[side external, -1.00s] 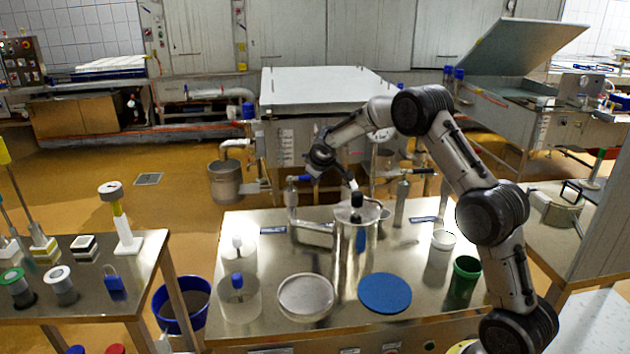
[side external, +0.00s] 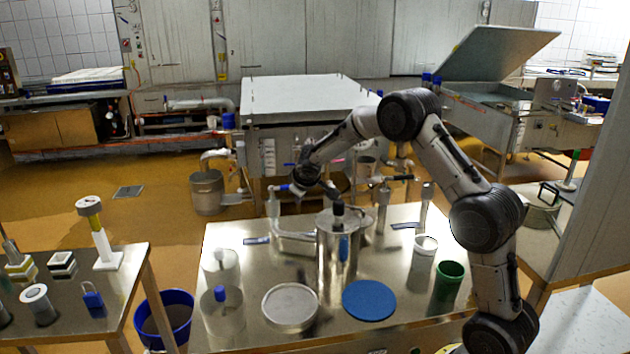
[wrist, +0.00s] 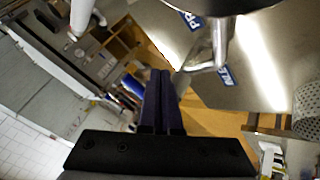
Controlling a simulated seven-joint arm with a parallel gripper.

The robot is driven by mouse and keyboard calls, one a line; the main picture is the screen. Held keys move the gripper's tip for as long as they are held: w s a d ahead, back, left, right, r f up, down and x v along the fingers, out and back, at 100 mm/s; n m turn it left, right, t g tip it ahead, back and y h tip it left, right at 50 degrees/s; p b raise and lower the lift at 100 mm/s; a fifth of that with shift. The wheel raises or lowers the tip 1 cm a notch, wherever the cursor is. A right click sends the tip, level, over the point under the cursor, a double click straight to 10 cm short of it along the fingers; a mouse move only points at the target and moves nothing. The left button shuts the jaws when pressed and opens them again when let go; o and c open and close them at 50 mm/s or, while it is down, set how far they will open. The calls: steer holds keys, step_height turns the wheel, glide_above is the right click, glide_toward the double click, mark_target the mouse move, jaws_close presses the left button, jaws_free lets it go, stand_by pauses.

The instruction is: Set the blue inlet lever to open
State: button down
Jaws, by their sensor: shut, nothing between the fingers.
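The blue inlet lever (side external: 283,188) sits on top of the upright metal pipe (side external: 273,208) at the left back of the steel bench, in the side view. Its right end is close to my gripper (side external: 298,190), which partly hides it; I cannot tell whether they touch. In the wrist view my gripper (wrist: 160,76) has its dark fingers together, with nothing between them. A blue piece (wrist: 133,86) shows just left of the fingertips there, possibly the lever. The steel vessel (side external: 338,250) stands right of the pipe, below my forearm.
A second valve with a black lever (side external: 400,178) stands to the right. A blue disc (side external: 369,300), a pale round mould (side external: 290,306), a green cup (side external: 449,283) and a white cup (side external: 425,247) occupy the bench (side external: 400,265). A blue bucket (side external: 165,318) is on the floor.

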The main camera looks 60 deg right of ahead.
steer(key=s+a+r+t, duration=0.1)
steer(key=s+a+r, duration=0.2)
steer(key=r, duration=0.5)
steer(key=s+a+r+t, duration=0.15)
steer(key=s+r, duration=0.25)
steer(key=r, duration=0.4)
steer(key=s+a+r+y, duration=0.1)
steer(key=s+a+r, duration=0.5)
steer(key=s+a, duration=0.35)
steer(key=s+a+f+g+y, duration=0.1)
steer(key=s+a+f, duration=0.2)
steer(key=s, duration=0.4)
steer(key=s+a+f+g+y, duration=0.1)
steer(key=s+a+f+y, duration=0.1)
steer(key=s, duration=0.6)
steer(key=s+a+f+g+y, duration=0.1)
steer(key=s+a+f, duration=0.3)
steer(key=s, duration=0.3)
steer(key=shift+s+f, duration=0.15)
steer(key=shift+f, duration=0.45)
steer(key=shift+a, duration=0.1)
